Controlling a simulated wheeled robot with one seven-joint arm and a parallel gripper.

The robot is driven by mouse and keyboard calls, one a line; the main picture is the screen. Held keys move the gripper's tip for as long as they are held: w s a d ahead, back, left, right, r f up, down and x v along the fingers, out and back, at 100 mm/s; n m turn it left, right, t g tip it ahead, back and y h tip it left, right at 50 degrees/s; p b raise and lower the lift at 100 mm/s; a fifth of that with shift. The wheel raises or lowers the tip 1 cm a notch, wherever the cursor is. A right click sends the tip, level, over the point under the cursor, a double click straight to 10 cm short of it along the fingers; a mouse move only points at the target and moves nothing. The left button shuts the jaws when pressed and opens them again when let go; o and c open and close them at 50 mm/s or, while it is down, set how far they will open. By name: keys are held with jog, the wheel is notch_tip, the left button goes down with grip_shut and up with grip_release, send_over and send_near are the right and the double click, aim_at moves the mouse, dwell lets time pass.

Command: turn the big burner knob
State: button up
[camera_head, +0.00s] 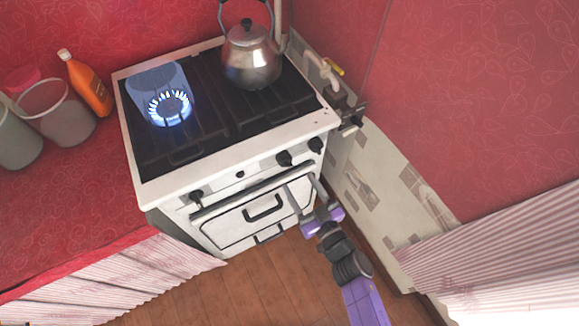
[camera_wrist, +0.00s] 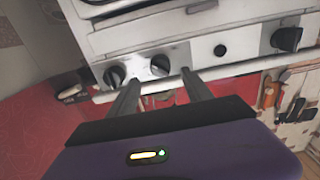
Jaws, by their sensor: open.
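The white stove (camera_head: 185,180) has dark knobs on its front panel. Two knobs, the inner one (camera_head: 284,158) and the outer one (camera_head: 316,145), sit at the right. Another knob (camera_head: 196,196) sits at the far left. Which is the big burner's knob I cannot tell. My gripper (camera_head: 300,183) is open and empty, in front of the stove's right side, below the right-hand pair. The wrist view, turned about, shows that inner knob (camera_wrist: 160,66) and outer knob (camera_wrist: 114,76) just beyond my fingers, apparently untouched. The far-left knob (camera_wrist: 287,39) shows at the right there.
A blue flame (camera_head: 169,107) burns at the left inside a translucent bluish cylinder (camera_head: 157,77). A metal kettle (camera_head: 251,58) stands at the back right. The wall (camera_head: 385,175) is close on the right; wood floor (camera_head: 250,280) is clear.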

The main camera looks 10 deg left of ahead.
aim_at(289, 166)
jog(key=x, duration=0.7)
jog(key=shift+b, duration=0.3)
jog(key=shift+c, duration=0.5)
jog(key=shift+s, duration=0.1)
grip_shut()
jog(key=n+b, duration=0.8)
jog(key=n, duration=1.8)
jog(key=shift+d+r+n+b, duration=0.1)
jog(key=shift+r+n+b, duration=0.05)
jog(key=shift+n+b, duration=0.25)
